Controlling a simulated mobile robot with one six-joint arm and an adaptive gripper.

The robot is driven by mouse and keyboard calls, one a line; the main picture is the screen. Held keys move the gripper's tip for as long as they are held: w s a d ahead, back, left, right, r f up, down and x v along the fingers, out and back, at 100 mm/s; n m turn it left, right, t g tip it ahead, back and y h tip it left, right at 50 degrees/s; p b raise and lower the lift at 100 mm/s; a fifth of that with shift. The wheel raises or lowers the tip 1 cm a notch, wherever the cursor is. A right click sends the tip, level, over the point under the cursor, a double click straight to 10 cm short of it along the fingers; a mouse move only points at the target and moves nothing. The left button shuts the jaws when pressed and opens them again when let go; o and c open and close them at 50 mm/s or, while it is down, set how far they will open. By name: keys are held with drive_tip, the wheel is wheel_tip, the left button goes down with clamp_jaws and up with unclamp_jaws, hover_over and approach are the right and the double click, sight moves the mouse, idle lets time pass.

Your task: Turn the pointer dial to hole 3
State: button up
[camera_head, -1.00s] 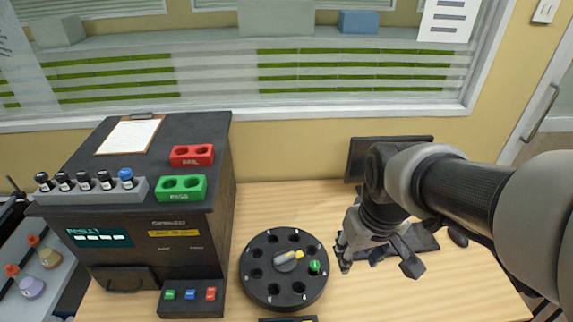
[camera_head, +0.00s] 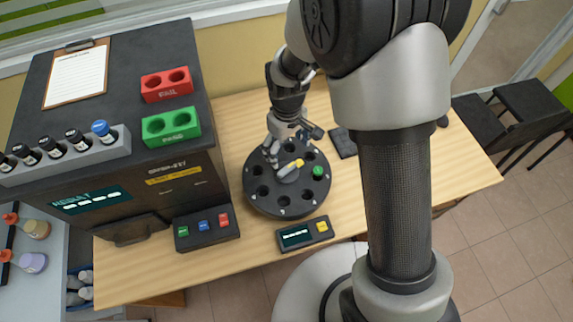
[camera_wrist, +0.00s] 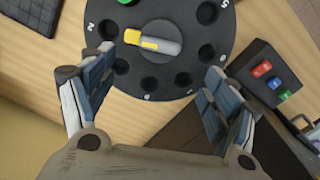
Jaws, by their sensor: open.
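The dark round dial (camera_head: 262,202) lies on the wooden table, with a ring of holes around its rim. Its grey pointer (camera_head: 287,175) has a yellow tip (camera_head: 298,163), which points to the upper right in the head view. In the wrist view the pointer (camera_wrist: 160,44) lies across the hub, its yellow end to the left. A green-capped item (camera_head: 318,172) sits in one hole. Numbers 2, 5 and 6 show on the rim; I cannot make out 3.
A dark analyser box (camera_head: 120,180) stands at left, with red (camera_head: 167,84) and green (camera_head: 171,127) racks and several vials on top. A button panel (camera_head: 206,229) and a small display (camera_head: 305,233) sit near the dial.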

sight(287, 168)
wheel_tip(287, 168, down, 11)
drive_tip(key=b, duration=0.2)
drive_tip(key=shift+r+b, duration=0.15)
drive_tip(key=shift+b, duration=0.15)
drive_tip(key=shift+c, duration=0.5)
drive_tip(key=c, duration=1)
